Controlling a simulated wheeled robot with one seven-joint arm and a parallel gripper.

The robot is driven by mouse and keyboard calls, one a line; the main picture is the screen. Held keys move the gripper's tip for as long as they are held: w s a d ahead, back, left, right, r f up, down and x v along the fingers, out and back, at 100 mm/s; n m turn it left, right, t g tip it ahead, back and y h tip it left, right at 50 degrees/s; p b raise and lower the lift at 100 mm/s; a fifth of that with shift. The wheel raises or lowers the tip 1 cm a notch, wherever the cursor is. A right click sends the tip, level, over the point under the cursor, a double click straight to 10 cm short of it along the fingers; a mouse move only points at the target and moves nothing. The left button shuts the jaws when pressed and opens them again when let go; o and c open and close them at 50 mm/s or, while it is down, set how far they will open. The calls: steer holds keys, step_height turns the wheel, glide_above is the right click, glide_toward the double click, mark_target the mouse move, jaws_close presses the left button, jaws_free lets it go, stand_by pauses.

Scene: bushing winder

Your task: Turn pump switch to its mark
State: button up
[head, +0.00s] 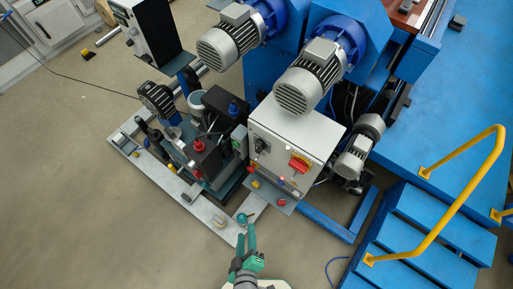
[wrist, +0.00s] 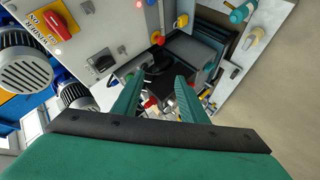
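A grey cabinet (head: 295,132) carries a red rotary switch on a yellow plate (head: 299,163). The red switch (wrist: 57,25) also shows in the wrist view, with "WINDER" lettering on its plate. A dark rotary switch (head: 262,146) sits on the same cabinet face, left of the red one; it also shows in the wrist view (wrist: 103,63). I cannot read which switch is the pump's, nor see its mark clearly. My gripper (head: 246,221) is in front of and below the cabinet, apart from both switches. Its green fingers (wrist: 157,90) are spread, with nothing visibly held between them.
A pump unit (head: 205,150) with red knobs and dark blocks stands left of the cabinet on a grey base plate (head: 198,205). Motors (head: 310,80) jut out above the cabinet. Blue steps (head: 430,235) with a yellow handrail (head: 478,185) are at the right. Open floor lies lower left.

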steer(key=w+f+n+h, duration=0.1)
steer(key=w+f+n, duration=0.3)
steer(key=f+n, duration=0.15)
steer(key=n+t+h, duration=0.3)
steer(key=n+h, duration=0.7)
steer(key=n, duration=0.2)
glide_toward(257, 149)
steer(key=x, duration=0.9)
steer(key=shift+w, duration=0.1)
jaws_close()
